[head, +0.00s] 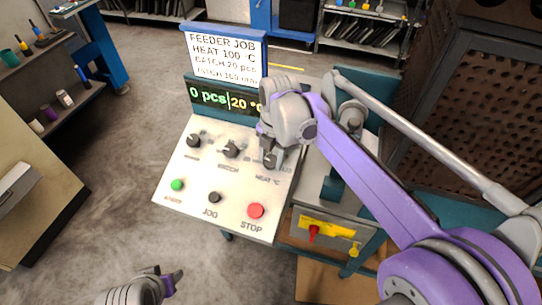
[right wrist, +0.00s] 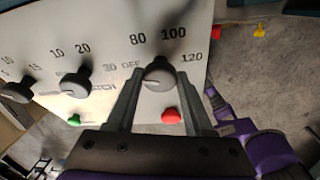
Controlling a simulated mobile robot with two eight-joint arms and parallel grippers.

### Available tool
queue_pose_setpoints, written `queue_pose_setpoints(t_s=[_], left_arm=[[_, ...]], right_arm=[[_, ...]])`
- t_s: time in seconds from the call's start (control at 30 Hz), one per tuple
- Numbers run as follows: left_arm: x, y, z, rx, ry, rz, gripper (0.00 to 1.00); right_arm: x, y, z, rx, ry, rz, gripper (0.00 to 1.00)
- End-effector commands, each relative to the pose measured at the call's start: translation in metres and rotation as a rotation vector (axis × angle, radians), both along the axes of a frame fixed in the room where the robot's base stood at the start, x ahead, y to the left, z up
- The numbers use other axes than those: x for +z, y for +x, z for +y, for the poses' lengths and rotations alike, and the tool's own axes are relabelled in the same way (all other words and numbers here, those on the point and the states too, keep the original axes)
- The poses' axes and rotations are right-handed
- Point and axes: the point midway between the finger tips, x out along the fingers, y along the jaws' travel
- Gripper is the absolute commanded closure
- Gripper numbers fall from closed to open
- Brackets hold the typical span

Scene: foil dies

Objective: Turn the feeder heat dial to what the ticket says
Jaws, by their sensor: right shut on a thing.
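The ticket (head: 227,57) stands above the feeder panel and reads FEEDER JOB, HEAT 100 °C, with batch and pitch lines below. The display (head: 213,97) under it shows 0 pcs and 20 °C. The heat dial (right wrist: 158,76) is a dark round knob at the right end of the dial row, with marks OFF, 80, 100 and 120 around it. My right gripper (head: 270,160) is shut on this dial, one finger on each side in the right wrist view (right wrist: 158,88). Its exact pointer direction is unclear. My left gripper (head: 168,280) is low at the left, away from the panel.
Two other dials, the batch dial (head: 231,149) and the leftmost dial (head: 194,140), sit beside the heat dial. A green button (head: 177,185), a dark jog knob (head: 214,197) and the red stop button (head: 256,211) are in front. Open floor lies left of the panel.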

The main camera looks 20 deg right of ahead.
Motion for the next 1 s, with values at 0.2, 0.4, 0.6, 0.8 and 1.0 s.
queue_pose_setpoints(t_s=[0.2,0.4,0.6,0.8,1.0], left_arm=[[0.006,0.001,0.000,0.000,0.000,-0.002,0.50],[0.010,0.002,0.000,0.000,0.000,-0.004,0.50],[0.013,0.002,0.000,0.000,0.000,-0.005,0.50],[0.017,0.003,0.000,0.000,0.000,-0.006,0.50],[0.019,0.004,0.000,0.000,0.000,-0.008,0.50]], right_arm=[[0.001,-0.001,-0.001,-0.197,0.054,-0.037,1.00],[0.001,-0.002,-0.001,-0.377,0.103,-0.070,1.00],[0.000,-0.003,-0.002,-0.558,0.151,-0.103,1.00],[0.000,-0.004,-0.002,-0.738,0.200,-0.136,1.00],[0.000,-0.005,-0.001,-0.917,0.248,-0.168,1.00]])
